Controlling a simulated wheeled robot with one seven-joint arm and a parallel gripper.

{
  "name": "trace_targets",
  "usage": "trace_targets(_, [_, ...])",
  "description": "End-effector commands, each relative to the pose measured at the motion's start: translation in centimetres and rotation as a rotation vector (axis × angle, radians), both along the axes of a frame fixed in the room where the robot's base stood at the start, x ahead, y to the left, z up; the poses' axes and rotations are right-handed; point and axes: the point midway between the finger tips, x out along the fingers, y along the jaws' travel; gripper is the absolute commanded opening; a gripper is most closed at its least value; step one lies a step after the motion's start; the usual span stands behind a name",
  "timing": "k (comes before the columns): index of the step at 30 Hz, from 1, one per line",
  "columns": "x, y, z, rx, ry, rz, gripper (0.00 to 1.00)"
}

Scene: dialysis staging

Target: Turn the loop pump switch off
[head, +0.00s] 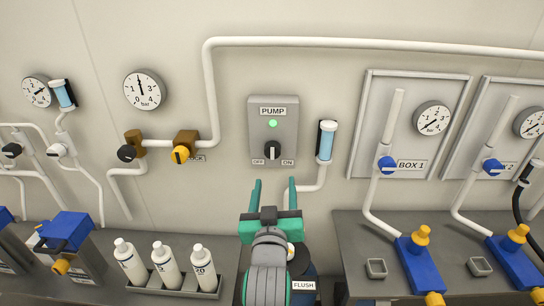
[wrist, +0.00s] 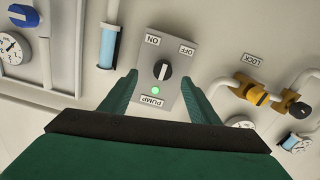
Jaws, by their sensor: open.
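The pump switch is a black knob (head: 272,150) on a grey wall box (head: 287,122) labelled PUMP. OFF is printed at its lower left and ON at its lower right. A green lamp (head: 273,124) above the knob is lit. The white mark on the knob looks near upright; I cannot tell which label it is set to. My gripper (head: 273,190) is open and empty, below the box in the head view. In the wrist view the box appears upside down, with the knob (wrist: 162,70) between the open fingers, which look apart from it.
A blue cylinder (head: 326,141) on a white pipe stands right of the box. A yellow-handled valve (head: 181,153) and a dark-knobbed valve (head: 127,152) are at left. White bottles (head: 165,263) stand on the bench below.

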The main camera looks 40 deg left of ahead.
Motion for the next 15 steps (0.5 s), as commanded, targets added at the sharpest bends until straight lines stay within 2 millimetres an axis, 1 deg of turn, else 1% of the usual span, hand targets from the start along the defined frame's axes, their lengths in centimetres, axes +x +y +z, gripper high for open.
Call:
trace_targets(1, [-0.1, 0.5, 0.9, 0.002, -0.005, 0.008, 0.56])
trace_targets(3, [-0.2, 0.9, 1.6, 0.002, -0.008, 0.015, 0.56])
trace_targets(8, [0.1, 1.5, 2.0, 0.000, -0.007, 0.020, 0.56])
trace_targets(11, [1.0, 2.0, 2.0, 0.000, -0.008, 0.020, 0.56])
trace_targets(15, [3.0, 3.2, 2.0, 0.001, -0.008, 0.019, 0.56])
